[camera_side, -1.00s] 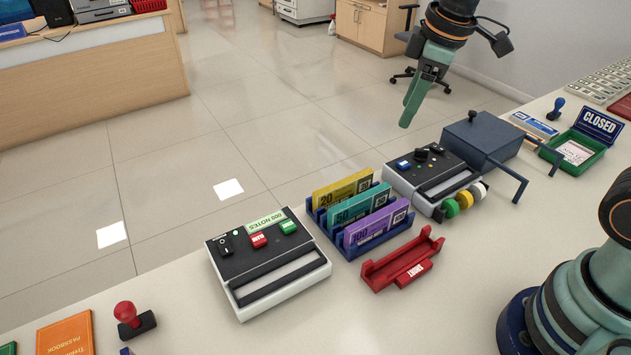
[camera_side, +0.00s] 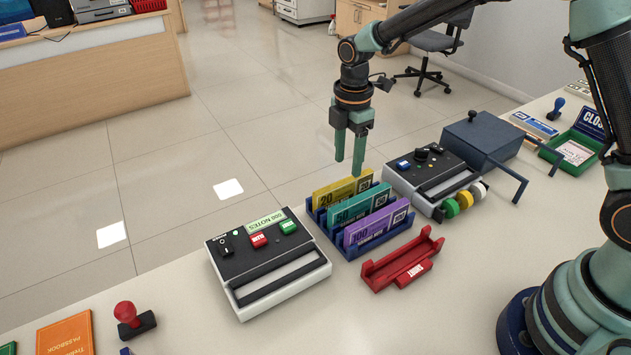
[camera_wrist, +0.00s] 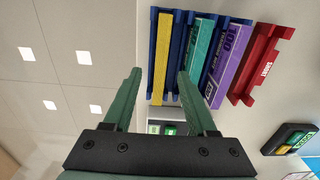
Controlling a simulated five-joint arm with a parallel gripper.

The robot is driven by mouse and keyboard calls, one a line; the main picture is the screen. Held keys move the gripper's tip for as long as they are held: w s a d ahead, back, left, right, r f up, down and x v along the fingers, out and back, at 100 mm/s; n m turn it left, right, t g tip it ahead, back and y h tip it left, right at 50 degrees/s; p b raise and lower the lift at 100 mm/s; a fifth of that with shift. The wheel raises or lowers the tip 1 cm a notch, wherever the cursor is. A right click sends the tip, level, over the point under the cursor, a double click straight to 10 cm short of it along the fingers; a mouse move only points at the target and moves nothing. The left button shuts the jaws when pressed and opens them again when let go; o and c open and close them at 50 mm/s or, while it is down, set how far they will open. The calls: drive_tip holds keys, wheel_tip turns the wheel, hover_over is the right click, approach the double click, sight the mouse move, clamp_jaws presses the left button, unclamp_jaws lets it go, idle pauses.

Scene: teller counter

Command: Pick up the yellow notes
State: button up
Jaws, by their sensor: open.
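The yellow notes (camera_side: 341,189), marked 20, stand upright in the back slot of a blue rack (camera_side: 347,249). They also show in the wrist view (camera_wrist: 162,60), beyond and between my fingertips. Teal notes (camera_side: 360,211) marked 50 and purple notes (camera_side: 377,226) marked 100 stand in the slots in front. My gripper (camera_side: 348,168) is open and empty, pointing down just above the yellow notes. In the wrist view my two green fingers (camera_wrist: 159,76) are spread apart. From the side view I cannot tell whether a fingertip touches the notes.
A red tray (camera_side: 402,262) lies right in front of the rack. A note counter (camera_side: 268,262) stands at its left and another machine (camera_side: 436,176) with coloured knobs at its right. A dark box (camera_side: 482,139) with handles is farther right.

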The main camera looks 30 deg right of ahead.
sight(345, 181)
drive_tip(key=shift+a+f, duration=0.15)
drive_tip(key=shift+f, duration=1.8)
drive_tip(key=shift+a+f, duration=0.15)
drive_tip(key=shift+f, duration=1.75)
clamp_jaws()
